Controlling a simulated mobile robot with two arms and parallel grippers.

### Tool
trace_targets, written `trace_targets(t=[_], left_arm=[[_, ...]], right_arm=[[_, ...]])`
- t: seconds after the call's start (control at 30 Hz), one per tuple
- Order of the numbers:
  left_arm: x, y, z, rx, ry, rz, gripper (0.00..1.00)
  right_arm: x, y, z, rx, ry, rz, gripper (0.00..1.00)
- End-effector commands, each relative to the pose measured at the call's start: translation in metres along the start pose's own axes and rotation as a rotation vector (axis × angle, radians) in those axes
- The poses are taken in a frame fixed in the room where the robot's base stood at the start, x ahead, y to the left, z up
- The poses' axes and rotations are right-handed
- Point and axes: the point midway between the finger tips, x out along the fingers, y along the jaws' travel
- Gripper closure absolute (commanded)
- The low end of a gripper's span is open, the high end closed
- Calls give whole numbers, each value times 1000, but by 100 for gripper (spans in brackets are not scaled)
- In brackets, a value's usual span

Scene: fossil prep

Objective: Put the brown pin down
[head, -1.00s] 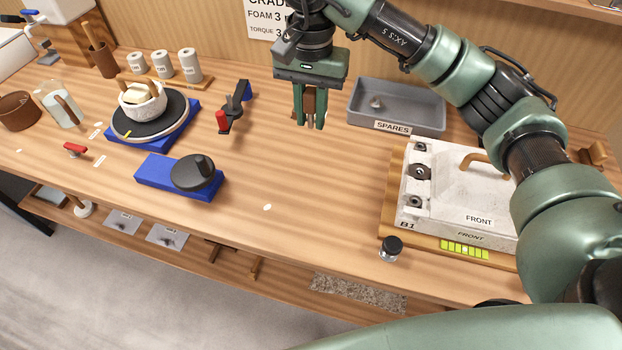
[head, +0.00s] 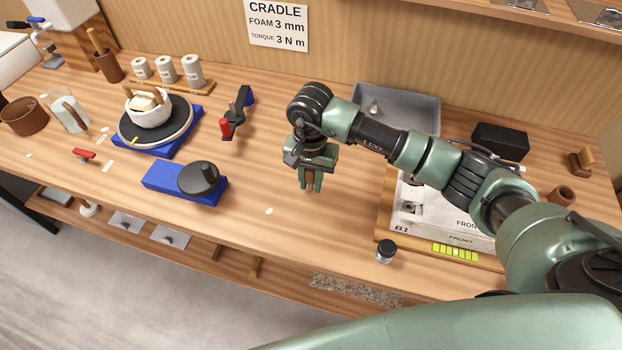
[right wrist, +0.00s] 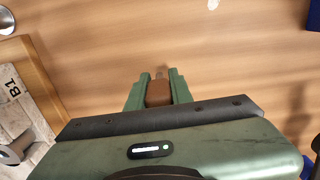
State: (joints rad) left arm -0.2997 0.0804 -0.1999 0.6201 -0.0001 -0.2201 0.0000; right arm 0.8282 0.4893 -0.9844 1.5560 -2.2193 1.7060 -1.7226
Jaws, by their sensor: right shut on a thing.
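My right gripper (head: 311,186) is over the bare middle of the wooden table (head: 290,240), pointing down. It is shut on the brown pin (right wrist: 158,93), which sits between the two green fingers in the right wrist view. In the head view only a little of the brown pin (head: 310,177) shows between the fingers. I cannot tell whether the pin's lower end touches the table. My left gripper is not in view.
A white block marked B1 (head: 425,217) on a wooden tray stands to the right, with a small black-capped jar (head: 386,251) at its front. A grey bin (head: 425,103) is behind. A blue base with a black knob (head: 198,178) lies left. The table's front middle is clear.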

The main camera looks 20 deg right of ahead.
Motion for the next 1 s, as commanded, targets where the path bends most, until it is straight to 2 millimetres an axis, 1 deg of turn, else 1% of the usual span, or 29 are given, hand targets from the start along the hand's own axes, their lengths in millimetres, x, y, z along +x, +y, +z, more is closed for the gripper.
trace_targets(t=[0.03,0.1,0.3,0.43,0.47,0.5,0.53,0.8,0.93,0.97,1.0], left_arm=[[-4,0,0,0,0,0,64],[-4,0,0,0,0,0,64],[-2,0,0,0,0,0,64],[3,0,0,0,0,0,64],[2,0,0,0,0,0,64],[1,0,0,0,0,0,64],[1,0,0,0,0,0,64],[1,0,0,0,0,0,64],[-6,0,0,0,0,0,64],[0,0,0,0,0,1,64],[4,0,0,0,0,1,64]], right_arm=[[4,0,1,0,-1,1,100],[8,0,0,-1,1,-1,100],[8,0,0,-1,2,-1,100],[12,0,0,-1,3,-1,100],[11,0,0,-1,2,-1,73],[10,0,0,-1,2,-1,62],[10,0,0,-1,2,-1,57],[10,0,0,-1,1,-1,57],[4,0,0,-1,0,-1,57],[4,-1,-1,-1,3,-3,57],[-1,-1,-2,-1,4,-4,57]])
